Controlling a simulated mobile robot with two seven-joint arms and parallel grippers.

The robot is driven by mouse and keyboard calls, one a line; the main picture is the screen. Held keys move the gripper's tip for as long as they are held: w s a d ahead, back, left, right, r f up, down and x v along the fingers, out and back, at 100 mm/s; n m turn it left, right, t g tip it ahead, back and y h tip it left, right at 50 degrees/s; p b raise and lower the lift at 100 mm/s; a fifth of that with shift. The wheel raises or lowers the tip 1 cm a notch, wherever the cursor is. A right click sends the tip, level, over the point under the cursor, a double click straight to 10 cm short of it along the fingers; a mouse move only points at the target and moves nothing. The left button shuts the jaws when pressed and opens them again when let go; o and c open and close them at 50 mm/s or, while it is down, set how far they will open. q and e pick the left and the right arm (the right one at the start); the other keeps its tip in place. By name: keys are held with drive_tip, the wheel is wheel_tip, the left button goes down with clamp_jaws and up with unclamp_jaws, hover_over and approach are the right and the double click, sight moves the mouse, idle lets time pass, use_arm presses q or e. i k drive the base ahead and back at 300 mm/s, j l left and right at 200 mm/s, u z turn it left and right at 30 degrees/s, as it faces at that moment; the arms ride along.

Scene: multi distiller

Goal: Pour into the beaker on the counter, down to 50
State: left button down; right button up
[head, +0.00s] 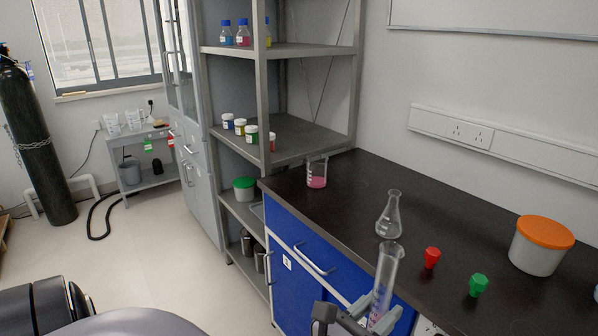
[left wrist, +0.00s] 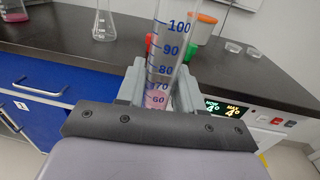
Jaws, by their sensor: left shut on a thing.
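My left gripper (head: 352,318) is shut on a clear graduated cylinder (head: 385,275), held near upright in front of the counter's front edge. In the left wrist view the cylinder (left wrist: 172,50) shows blue marks, with pink liquid (left wrist: 156,98) low in it between the fingers (left wrist: 158,85), around the 60 to 70 marks. The exact level is partly hard to read. A beaker (head: 317,174) with some pink liquid stands on the black counter (head: 440,215) at its far left end, apart from the gripper. My right gripper is not in view.
An empty conical flask (head: 389,218) stands on the counter near the cylinder. A red stopper (head: 432,258), a green stopper (head: 478,285) and a white tub with an orange lid (head: 541,246) are to the right. A grey shelf (head: 285,137) adjoins the counter's left end.

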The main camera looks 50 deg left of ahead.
sight(317, 171)
drive_tip(key=l+u, duration=0.1)
drive_tip(key=u, duration=0.2)
drive_tip(key=l+u, duration=0.15)
drive_tip(key=u, duration=0.15)
drive_tip(key=i+u, duration=0.15)
drive_tip(key=u, duration=0.2)
drive_tip(key=i+l+u, duration=0.15)
drive_tip(key=u, duration=0.2)
drive_tip(key=i, duration=0.2)
drive_tip(key=k, duration=0.45)
drive_tip(key=i+j, duration=0.1)
drive_tip(key=j, duration=0.85)
drive_tip(key=i+j, duration=0.15)
drive_tip(key=j, duration=0.35)
drive_tip(key=j+z, duration=0.1)
drive_tip(key=z, duration=0.15)
drive_tip(key=j+z, duration=0.15)
drive_tip(key=z, duration=0.15)
